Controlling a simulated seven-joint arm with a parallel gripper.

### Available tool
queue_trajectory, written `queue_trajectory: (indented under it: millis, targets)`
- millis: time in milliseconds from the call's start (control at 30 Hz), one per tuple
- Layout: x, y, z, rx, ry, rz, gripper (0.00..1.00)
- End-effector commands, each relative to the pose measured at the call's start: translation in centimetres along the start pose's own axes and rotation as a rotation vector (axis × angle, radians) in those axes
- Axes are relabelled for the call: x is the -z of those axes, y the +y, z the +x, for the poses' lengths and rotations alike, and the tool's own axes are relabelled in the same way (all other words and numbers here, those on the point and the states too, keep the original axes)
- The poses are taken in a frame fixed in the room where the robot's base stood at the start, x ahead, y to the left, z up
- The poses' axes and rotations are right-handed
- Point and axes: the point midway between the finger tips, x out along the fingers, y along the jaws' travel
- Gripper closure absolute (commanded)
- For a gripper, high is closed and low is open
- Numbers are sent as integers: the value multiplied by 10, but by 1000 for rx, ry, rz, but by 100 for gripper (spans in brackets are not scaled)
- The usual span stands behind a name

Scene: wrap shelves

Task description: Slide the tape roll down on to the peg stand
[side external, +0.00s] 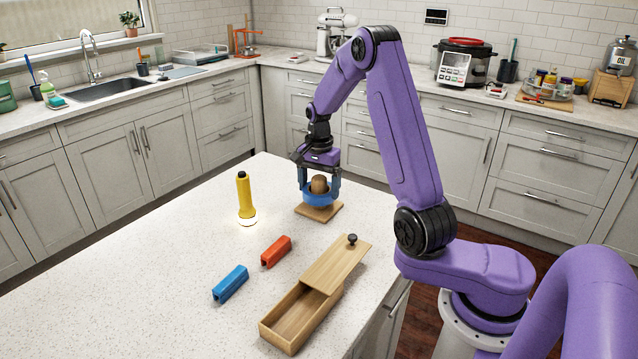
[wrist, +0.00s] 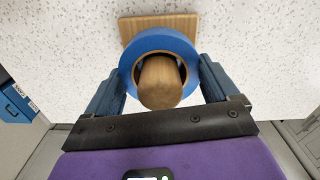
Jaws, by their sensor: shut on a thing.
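The blue tape roll (side external: 322,196) is held between the two fingers of my gripper (side external: 319,190), which is shut on its outer sides. The peg stand's square wooden base (side external: 319,214) rests on the counter below it. In the wrist view the tape roll (wrist: 133,62) rings the round-topped wooden peg (wrist: 160,84), with a dark gap between them. The peg top sticks up through the roll's hole. The base also shows in the wrist view (wrist: 172,26), behind the roll. The roll appears above the base in the side view; the exact gap is hard to tell.
A yellow flashlight (side external: 244,200) stands upright to the left, its lit end down. An orange block (side external: 276,251) and a blue block (side external: 230,284) lie nearer. A wooden box (side external: 290,317) with a partly slid lid (side external: 337,263) lies near the counter's right edge.

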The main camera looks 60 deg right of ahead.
Motion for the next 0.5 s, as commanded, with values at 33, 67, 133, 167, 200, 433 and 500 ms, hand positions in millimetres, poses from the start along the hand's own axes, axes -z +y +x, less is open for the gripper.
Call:
queue_trajectory:
  millis: [33, 67, 133, 167, 200, 433, 500]
  targets:
    - [0, 0, 1, -1, -1, 0, 44]
    - [0, 0, 2, -1, -1, 0, 44]
    - [0, 0, 3, -1, -1, 0, 44]
    - [0, 0, 4, -1, -1, 0, 44]
    - [0, 0, 5, -1, 0, 0, 44]
    - [0, 0, 10, 0, 0, 0, 44]
    - [0, 0, 11, 0, 0, 0, 44]
